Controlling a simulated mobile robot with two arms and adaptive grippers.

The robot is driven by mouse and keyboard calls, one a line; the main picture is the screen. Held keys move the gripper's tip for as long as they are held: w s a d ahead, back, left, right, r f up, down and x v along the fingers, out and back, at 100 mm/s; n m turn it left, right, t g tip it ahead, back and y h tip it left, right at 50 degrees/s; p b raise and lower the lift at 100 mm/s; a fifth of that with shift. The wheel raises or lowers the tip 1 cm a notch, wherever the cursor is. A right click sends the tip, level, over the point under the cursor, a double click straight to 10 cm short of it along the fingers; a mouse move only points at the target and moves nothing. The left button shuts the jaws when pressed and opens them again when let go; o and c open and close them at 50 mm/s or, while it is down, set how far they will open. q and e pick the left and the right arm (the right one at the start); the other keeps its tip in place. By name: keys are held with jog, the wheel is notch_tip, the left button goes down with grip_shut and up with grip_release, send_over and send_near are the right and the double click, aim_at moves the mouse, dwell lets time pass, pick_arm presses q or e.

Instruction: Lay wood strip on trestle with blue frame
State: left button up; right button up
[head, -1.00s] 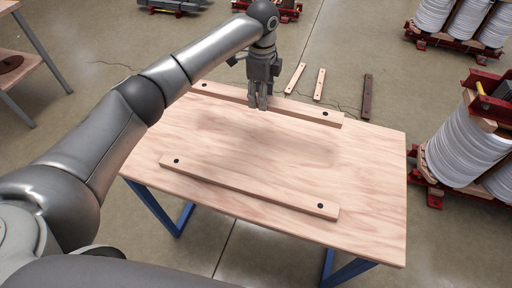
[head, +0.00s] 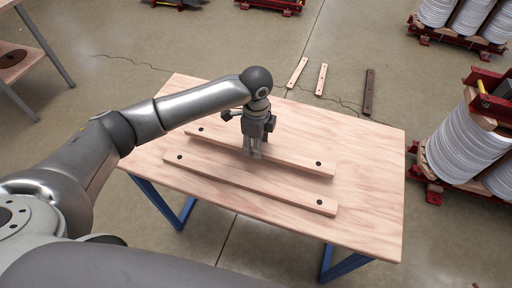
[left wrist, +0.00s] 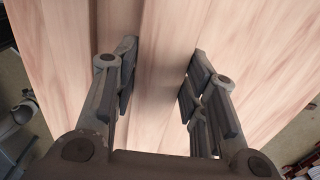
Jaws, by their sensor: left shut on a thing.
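The trestle is a pale wood tabletop (head: 370,150) on a blue frame (head: 345,266) in the head view. My left gripper (head: 254,154) is over the middle of the tabletop, shut on a long wood strip (head: 295,162) with a dark hole at each end. In the left wrist view the strip (left wrist: 165,70) runs between the fingers of the gripper (left wrist: 160,85). The fingers hide part of its middle. I cannot tell whether it touches the tabletop. A second wood strip (head: 265,190) lies on the tabletop along the near side, roughly parallel, with a narrow gap between them.
Two short light strips (head: 297,72) (head: 321,79) and a dark strip (head: 368,92) lie on the floor behind the table. White ringed cores on a red stand (head: 460,140) are at the right. Another table (head: 22,62) is at the left. The tabletop's right part is clear.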

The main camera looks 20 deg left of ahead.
pick_arm(q)
jog(key=shift+f, duration=1.45)
jog(key=o, duration=1.3)
jog(key=shift+f, duration=0.15)
notch_tip(320, 180, up, 12)
jog(key=shift+r, duration=0.15)
